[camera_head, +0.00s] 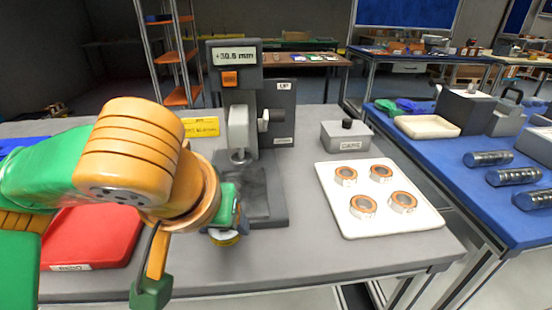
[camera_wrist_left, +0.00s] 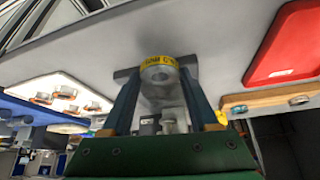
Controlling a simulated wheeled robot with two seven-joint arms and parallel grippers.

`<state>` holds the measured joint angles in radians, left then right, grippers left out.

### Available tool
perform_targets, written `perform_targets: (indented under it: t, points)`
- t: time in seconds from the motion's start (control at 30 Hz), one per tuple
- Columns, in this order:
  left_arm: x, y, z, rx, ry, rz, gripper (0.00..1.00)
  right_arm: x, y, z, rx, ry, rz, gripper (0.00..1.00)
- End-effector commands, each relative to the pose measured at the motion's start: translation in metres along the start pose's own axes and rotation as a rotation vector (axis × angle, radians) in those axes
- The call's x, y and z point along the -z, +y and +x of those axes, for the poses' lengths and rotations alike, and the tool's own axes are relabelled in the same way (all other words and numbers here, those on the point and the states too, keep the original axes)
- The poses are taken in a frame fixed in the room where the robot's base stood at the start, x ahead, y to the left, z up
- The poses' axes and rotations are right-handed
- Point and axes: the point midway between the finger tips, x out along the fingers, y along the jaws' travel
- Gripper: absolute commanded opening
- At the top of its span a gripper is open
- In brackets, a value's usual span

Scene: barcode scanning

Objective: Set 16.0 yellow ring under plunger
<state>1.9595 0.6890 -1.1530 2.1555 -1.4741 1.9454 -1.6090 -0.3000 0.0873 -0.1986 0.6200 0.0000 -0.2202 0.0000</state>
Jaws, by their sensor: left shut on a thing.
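The yellow ring (camera_head: 225,239) is a short grey ring with a printed yellow band, in front of the gauge base at its left front corner. In the left wrist view the ring (camera_wrist_left: 160,72) sits between my two fingers, with its hole showing. My left gripper (camera_head: 226,222) is shut on it; my wrist hides part of the fingers in the head view. The gauge's plunger (camera_head: 239,156) hangs over the dark base (camera_head: 265,207), behind and above the ring. The display (camera_head: 234,55) reads about +30.5 mm. My right gripper is out of view.
A white tray (camera_head: 430,219) with several copper-coloured rings lies to the right. A grey box with a black knob (camera_head: 346,135) stands behind it. A red tray (camera_head: 105,232) lies at left, partly behind my arm. A yellow label block (camera_head: 201,127) stands left of the gauge.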

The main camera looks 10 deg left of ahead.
Motion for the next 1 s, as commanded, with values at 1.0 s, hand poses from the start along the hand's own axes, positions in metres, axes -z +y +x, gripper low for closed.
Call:
perform_targets:
  t: [1.0]
  points:
    - [0.107, -0.001, 0.083, 0.001, 0.002, -0.001, 0.00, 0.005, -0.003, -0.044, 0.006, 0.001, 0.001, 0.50]
